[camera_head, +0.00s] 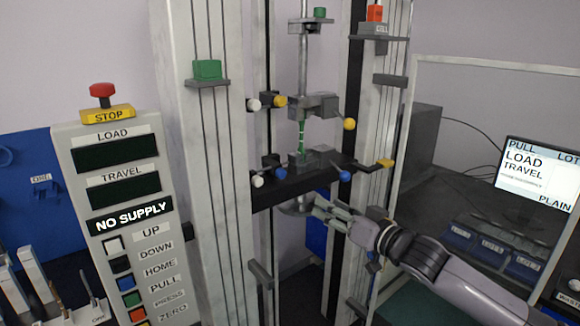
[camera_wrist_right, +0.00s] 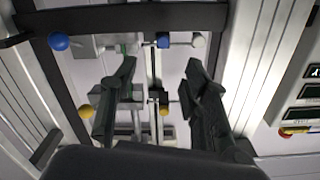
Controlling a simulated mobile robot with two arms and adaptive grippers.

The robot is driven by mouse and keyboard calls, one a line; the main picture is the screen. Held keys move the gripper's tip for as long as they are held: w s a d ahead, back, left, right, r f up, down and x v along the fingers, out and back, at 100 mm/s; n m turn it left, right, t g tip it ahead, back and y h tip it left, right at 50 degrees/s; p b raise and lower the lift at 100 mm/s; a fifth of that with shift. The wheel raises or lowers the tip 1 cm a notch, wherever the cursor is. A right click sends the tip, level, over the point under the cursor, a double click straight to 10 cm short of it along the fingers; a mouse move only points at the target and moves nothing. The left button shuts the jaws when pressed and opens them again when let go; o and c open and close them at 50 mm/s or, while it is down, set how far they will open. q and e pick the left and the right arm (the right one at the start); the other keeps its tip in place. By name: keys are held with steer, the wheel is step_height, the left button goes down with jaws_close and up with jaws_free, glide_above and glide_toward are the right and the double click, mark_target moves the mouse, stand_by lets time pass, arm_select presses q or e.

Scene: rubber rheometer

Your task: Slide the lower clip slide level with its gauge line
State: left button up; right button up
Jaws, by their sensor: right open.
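A green strip (camera_head: 301,135) with pale marks stands upright between an upper grip (camera_head: 318,104) and a lower grip (camera_head: 318,157). I cannot tell for sure which part is the lower clip slide. A yellow-tipped piece (camera_head: 385,163) sticks out at the right end of the dark crossbar, by the right column. My right gripper (camera_head: 325,208) is open and empty, below the crossbar and in front of the frame. In the right wrist view, its two dark fingers (camera_wrist_right: 158,92) are spread apart with knobs and the frame's middle showing between them. My left gripper is out of view.
The dark crossbar (camera_head: 300,185) spans the columns above my right gripper. Blue knobs (camera_head: 344,176) and yellow knobs (camera_head: 349,124) project from the grips. A control panel (camera_head: 120,215) stands at left, a screen (camera_head: 538,180) at right. A clear panel edge rises beside my right arm.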

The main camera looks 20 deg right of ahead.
steer(key=r, duration=0.2)
steer(key=p, duration=0.3)
glide_toward(283, 175)
steer(key=p+x, duration=0.3)
steer(key=x, duration=0.5)
steer(key=shift+w+a+p, duration=0.1)
steer(key=shift+w+p, duration=0.15)
steer(key=shift+p, duration=0.05)
jaws_close()
stand_by(0.4)
